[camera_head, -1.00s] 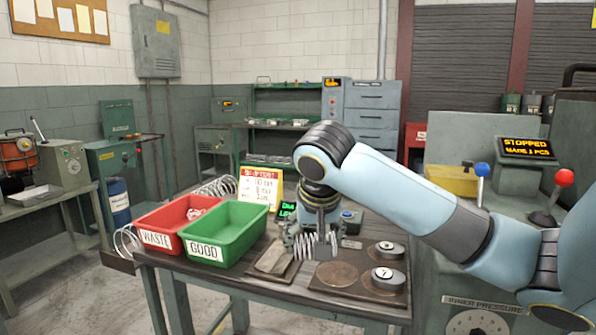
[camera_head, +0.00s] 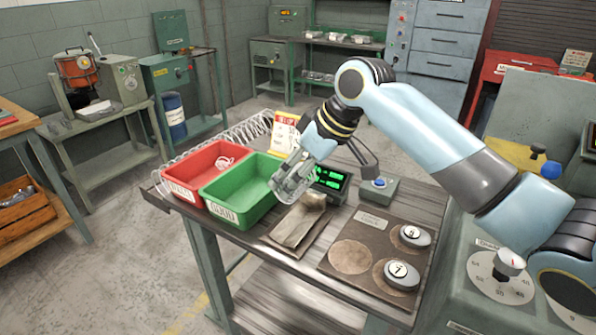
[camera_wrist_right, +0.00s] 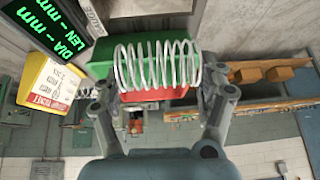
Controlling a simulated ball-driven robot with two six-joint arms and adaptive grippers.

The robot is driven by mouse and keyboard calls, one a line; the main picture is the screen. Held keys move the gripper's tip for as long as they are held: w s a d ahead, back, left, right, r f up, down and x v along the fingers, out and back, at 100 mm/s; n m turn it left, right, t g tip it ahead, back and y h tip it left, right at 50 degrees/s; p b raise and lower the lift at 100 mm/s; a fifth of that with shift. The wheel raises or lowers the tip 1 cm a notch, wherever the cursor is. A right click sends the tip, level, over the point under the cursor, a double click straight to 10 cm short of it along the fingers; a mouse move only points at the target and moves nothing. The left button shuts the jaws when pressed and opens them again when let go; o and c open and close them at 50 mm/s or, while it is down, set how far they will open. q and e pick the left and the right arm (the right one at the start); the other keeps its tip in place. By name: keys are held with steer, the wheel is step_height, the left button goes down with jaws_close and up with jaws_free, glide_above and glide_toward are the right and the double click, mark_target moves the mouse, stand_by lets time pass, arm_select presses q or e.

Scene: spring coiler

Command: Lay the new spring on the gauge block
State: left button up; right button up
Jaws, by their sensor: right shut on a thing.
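My right gripper (camera_head: 287,190) is tilted down to the left, over the right side of the green bin. In the right wrist view its fingers (camera_wrist_right: 160,100) are shut on the new spring (camera_wrist_right: 158,65), a bright wire coil lying crosswise between them. The spring is hard to make out in the head view. A pale surface marked GAUGE (camera_wrist_right: 95,18) is cut off at the top of the wrist view, beside the black display with green DIA and LEN text (camera_wrist_right: 55,25). The display also shows in the head view (camera_head: 332,183). My left gripper is out of view.
A green GOOD bin (camera_head: 213,195) and a red WASTE bin (camera_head: 172,190) stand at the table's left. A dark board (camera_head: 375,235) holds two numbered weights. A box with a blue button (camera_head: 379,188) stands behind it.

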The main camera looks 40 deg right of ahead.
step_height(320, 180, down, 6)
steer(key=b, duration=0.6)
steer(key=shift+f, duration=0.8)
steer(key=o, duration=1.2)
steer(key=shift+d, duration=0.1)
steer(key=v, duration=1.2)
steer(key=shift+s+f, duration=0.1)
